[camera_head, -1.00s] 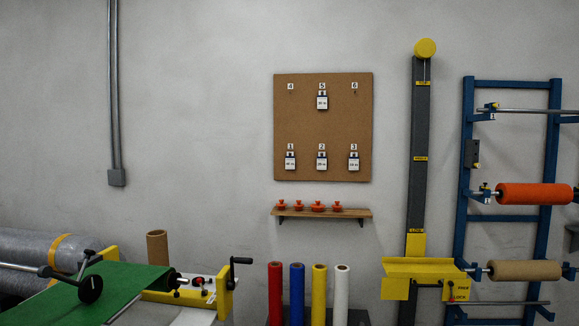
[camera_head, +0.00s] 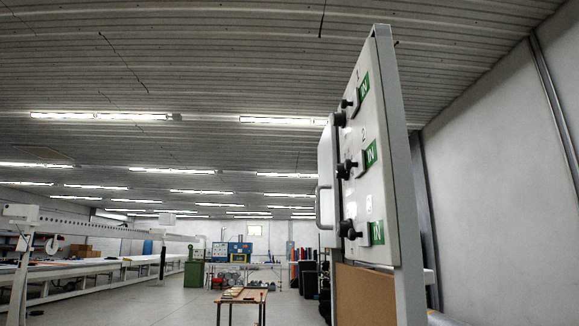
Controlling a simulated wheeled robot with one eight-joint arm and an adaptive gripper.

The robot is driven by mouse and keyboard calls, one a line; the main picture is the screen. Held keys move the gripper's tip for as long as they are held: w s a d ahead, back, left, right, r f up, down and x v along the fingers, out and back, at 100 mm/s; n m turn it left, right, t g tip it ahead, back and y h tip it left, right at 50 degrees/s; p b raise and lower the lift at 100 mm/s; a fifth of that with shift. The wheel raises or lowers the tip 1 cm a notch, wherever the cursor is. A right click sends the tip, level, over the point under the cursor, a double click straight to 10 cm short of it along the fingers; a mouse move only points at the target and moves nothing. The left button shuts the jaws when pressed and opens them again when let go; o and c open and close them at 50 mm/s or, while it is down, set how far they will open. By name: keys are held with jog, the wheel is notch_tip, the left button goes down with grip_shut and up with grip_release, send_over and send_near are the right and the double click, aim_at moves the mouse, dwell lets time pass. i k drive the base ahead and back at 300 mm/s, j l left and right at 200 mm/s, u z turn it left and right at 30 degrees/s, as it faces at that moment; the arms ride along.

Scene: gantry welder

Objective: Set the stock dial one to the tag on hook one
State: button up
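A pale upright panel (camera_head: 374,150) stands at the right, seen steeply from the side. It carries three black knobs in a column, each beside a green plate with white lettering. The top knob (camera_head: 348,104) is by the number 1, and the middle knob (camera_head: 348,168) is by the number 2. The bottom knob (camera_head: 350,230) has a small mark above it that I cannot read. I cannot tell whether these are the stock dials or where they point. The tag board with hook one is out of view now. My gripper is not in view.
A low wooden-topped table (camera_head: 243,296) stands in the middle distance. Long pale machine rails (camera_head: 90,268) run along the left, with a green machine (camera_head: 195,268) behind. Open grey floor (camera_head: 165,300) lies between. A brown board (camera_head: 365,295) is below the panel.

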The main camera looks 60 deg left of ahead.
aim_at(338, 118)
jog(key=u, duration=1.95)
jog(key=i+j, duration=0.2)
jog(key=j, duration=0.15)
